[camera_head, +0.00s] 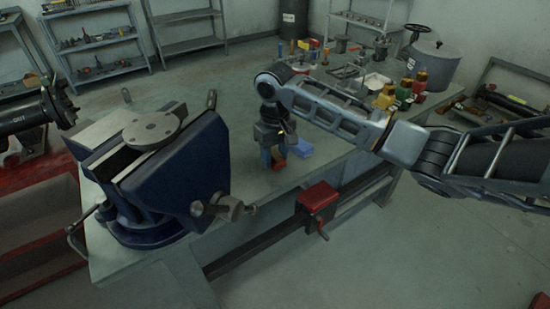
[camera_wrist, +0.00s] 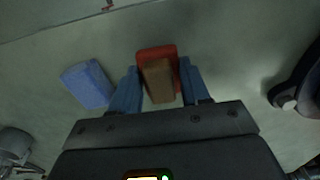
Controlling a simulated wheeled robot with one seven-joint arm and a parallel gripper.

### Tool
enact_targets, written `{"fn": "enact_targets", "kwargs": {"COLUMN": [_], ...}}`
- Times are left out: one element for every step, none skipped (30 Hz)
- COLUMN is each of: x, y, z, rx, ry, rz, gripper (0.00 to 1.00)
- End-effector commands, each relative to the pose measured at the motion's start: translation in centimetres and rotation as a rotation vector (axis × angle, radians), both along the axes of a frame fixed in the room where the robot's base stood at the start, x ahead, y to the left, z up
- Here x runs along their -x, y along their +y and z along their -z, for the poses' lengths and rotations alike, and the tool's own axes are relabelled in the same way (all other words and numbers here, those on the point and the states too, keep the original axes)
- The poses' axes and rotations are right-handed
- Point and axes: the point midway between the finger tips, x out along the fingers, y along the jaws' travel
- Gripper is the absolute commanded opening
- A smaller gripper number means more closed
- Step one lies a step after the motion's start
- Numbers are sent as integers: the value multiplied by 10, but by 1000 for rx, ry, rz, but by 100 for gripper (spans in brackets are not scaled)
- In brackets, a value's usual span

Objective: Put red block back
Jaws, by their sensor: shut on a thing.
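The red block (camera_wrist: 157,52) is between the two blue fingers of my gripper (camera_wrist: 158,88) in the wrist view. A brown face (camera_wrist: 159,82) shows just in front of the red part; I cannot tell whether it is a separate block. My gripper is shut there and points down at the bench top. In the head view my gripper (camera_head: 273,158) is low over the bench, and a bit of the red block (camera_head: 280,164) shows at its fingertips. I cannot tell whether the block touches the bench. A blue block (camera_wrist: 87,83) lies beside the fingers and also shows in the head view (camera_head: 300,148).
A large blue vise (camera_head: 175,170) stands on the bench's left part. A red box with a handle (camera_head: 318,198) is on the bench's front edge. Several coloured valve parts (camera_head: 405,92) and a grey pot (camera_head: 433,65) stand at the back right. Bare bench (camera_head: 250,180) lies around my gripper.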

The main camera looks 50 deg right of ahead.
Motion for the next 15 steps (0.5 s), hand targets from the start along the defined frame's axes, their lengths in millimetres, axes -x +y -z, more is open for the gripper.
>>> {"fn": "enact_targets", "kwargs": {"x": [0,0,0,0,0,0,0,0,0,0,0,0,0,0,0], "y": [0,0,0,0,0,0,0,0,0,0,0,0,0,0,0], "z": [6,9,13,14,15,16,16,16,16,16,16,16,16,17,18], "rx": [0,1,1,1,1,0,0,0,0,0,0,0,0,0,-1], "ry": [2,1,1,1,1,0,-1,-1,-1,-1,-1,-1,0,0,0], "rz": [0,0,0,0,0,0,0,-1,-1,-1,-1,-1,-1,0,0], "gripper": [18,18,18,18,18,18,18,18,18,18,18,18,18,18,18]}}
